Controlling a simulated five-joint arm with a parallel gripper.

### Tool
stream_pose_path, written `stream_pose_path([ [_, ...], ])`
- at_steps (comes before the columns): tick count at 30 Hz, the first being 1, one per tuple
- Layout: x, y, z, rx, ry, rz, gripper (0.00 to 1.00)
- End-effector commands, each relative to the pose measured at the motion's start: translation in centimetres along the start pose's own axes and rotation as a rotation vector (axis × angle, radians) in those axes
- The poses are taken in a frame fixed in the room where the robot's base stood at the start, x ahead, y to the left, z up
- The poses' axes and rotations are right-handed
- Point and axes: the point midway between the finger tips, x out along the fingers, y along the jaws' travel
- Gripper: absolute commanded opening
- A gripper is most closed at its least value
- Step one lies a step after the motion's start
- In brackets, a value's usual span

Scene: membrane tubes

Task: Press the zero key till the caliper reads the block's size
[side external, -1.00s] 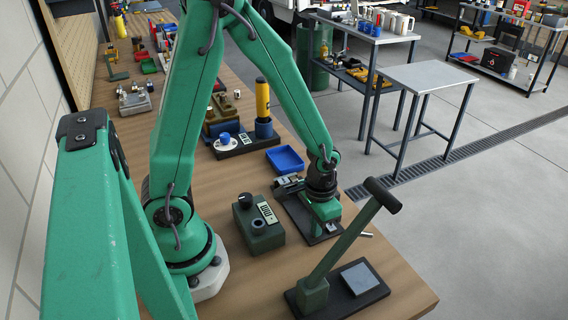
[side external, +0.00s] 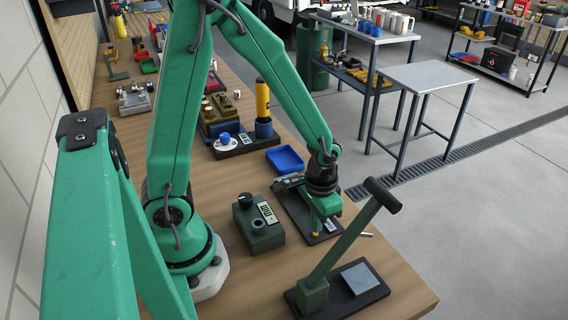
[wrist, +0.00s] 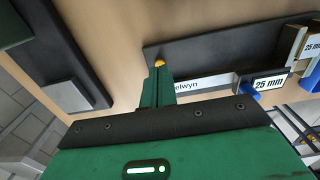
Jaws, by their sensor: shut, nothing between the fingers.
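My gripper (side external: 317,230) is shut and points down over the near part of the dark caliper board (side external: 296,206). In the wrist view my fingers (wrist: 158,80) are together, with a small yellow-orange piece (wrist: 159,63) at their tips; I cannot tell whether it is a key or part of the fingers. The caliper (side external: 288,182) lies at the far end of the board, partly hidden by my wrist. In the wrist view a display (wrist: 268,83) reads 25 mm, with a blue part (wrist: 249,95) beside it. A block-like piece (wrist: 311,45) at the right edge also carries 25 mm.
A green box with a dial (side external: 258,224) stands left of the board. A lever press (side external: 340,260) with a grey plate (side external: 360,278) stands in front, its handle rising close to my gripper. A blue tray (side external: 285,160) lies behind. A small metal pin (side external: 366,235) lies to the right.

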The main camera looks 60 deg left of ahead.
Motion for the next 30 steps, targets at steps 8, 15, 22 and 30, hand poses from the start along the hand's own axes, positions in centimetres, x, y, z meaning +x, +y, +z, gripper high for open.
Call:
stream_pose_path([
  [8, -1.6, 0.0, -0.1, 0.0, 0.003, 0.0, 0.0],
  [15, -3.0, 0.0, 0.0, 0.0, 0.002, 0.0, 0.0],
  [22, -4.0, 0.0, 0.0, 0.0, 0.001, 0.0, 0.0],
  [30, -4.2, 0.0, 0.0, 0.0, 0.0, 0.0, 0.0],
])
